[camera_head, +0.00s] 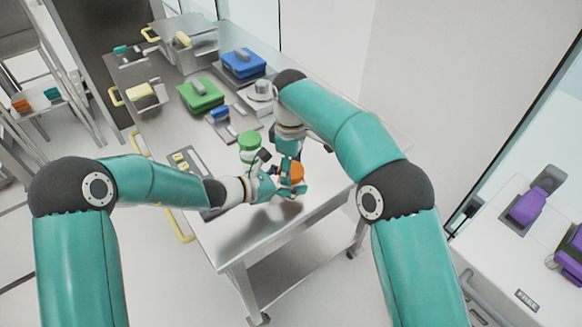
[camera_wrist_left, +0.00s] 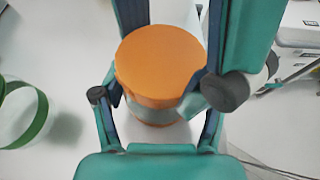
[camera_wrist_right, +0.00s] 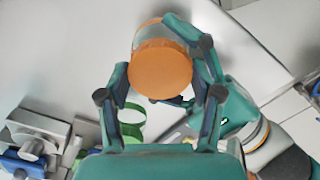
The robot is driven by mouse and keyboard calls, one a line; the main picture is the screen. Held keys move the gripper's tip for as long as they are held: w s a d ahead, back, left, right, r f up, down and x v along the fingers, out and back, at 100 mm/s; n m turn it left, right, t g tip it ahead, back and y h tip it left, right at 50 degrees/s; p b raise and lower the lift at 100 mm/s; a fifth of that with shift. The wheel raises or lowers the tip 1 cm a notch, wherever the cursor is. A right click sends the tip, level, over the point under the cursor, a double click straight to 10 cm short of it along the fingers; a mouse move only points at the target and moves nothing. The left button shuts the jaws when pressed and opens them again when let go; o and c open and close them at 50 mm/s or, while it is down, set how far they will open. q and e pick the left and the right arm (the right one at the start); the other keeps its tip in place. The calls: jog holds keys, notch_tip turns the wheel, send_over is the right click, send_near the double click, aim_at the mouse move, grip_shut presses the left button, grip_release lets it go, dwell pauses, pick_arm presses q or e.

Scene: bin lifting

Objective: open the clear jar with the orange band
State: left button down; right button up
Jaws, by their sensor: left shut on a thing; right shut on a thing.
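The clear jar (camera_wrist_left: 152,115) has an orange lid (camera_wrist_left: 158,62) and a strip of orange below its clear wall. In the head view its orange part (camera_head: 296,172) shows between my two grippers above the near part of the bench. My left gripper (camera_head: 277,183) comes from the left and is shut on the jar's body. My right gripper (camera_wrist_right: 162,82) comes from above and is shut at the orange lid, which also shows in the right wrist view (camera_wrist_right: 160,70). The fingers hide parts of the jar's sides. I cannot tell whether the lid is loose.
A green-lidded jar (camera_head: 249,140) stands just behind my grippers. Green (camera_head: 201,97) and blue (camera_head: 243,64) boxes and a grey device (camera_head: 260,92) stand farther back on the bench (camera_head: 235,242). The bench's near end is clear. A side table with purple items (camera_head: 528,205) is at right.

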jog(key=n, duration=0.7)
jog(key=shift+w+d, duration=0.1)
jog(key=shift+w, duration=0.05)
jog(key=n, duration=1.2)
jog(key=shift+n, duration=0.4)
pick_arm(q)
jog(key=shift+s, duration=0.1)
pick_arm(e)
jog(key=n, duration=0.5)
jog(key=shift+r, duration=0.3)
jog(key=shift+r, duration=0.9)
